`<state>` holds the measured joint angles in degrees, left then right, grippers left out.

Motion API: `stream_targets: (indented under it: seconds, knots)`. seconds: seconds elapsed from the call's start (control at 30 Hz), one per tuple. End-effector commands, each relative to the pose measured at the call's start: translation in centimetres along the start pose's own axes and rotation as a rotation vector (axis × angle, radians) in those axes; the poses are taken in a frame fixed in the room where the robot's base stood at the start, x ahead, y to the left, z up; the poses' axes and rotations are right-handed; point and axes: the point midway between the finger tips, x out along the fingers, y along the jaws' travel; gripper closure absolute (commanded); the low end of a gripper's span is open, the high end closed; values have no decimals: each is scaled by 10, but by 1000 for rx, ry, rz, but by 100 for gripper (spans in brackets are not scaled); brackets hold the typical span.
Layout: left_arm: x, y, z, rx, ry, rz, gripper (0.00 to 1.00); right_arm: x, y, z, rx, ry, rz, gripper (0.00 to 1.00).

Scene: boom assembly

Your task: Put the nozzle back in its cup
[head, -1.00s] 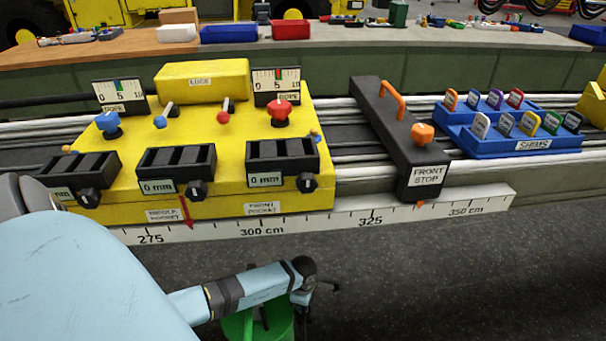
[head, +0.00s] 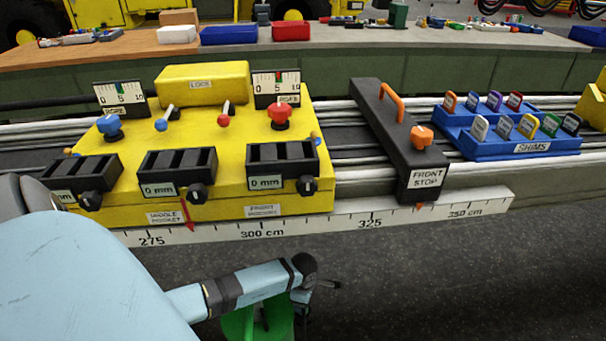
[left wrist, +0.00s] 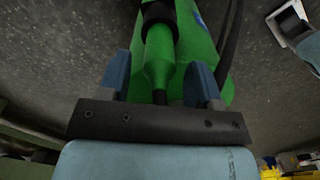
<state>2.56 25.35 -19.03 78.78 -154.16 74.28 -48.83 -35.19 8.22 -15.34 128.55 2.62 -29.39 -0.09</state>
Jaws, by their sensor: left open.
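The green nozzle (left wrist: 160,58) shows in the left wrist view as a tapered body with a black collar above it and a dark narrow end toward my palm. My left gripper (left wrist: 159,72) is open, with one blue finger on each side of the nozzle. I cannot tell whether either finger touches it. A larger green body (left wrist: 213,30) stands behind, perhaps the cup or its holder. How the nozzle sits relative to it is unclear. In the head view my left wrist hides much of the green object (head: 238,325) below it. My right gripper is not in view.
A dark hose (left wrist: 231,45) runs beside the green body. Beyond my arm in the head view are a yellow console (head: 225,140), a white ruler (head: 340,223), a black front stop (head: 390,130) and a blue shims tray (head: 490,148). The dark floor (head: 450,285) to the right is clear.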

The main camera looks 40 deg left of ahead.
Motion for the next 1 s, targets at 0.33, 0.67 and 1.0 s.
stream_targets:
  seconds: [0.33, 0.67, 1.0]
  knots:
    - [-55, 0, -1, 1, 1, 1, 41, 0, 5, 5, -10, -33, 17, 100]
    - [-60, 0, 0, 0, 1, -1, 41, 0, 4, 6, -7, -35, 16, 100]
    - [-60, 0, 0, 0, 1, 0, 41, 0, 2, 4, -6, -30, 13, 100]
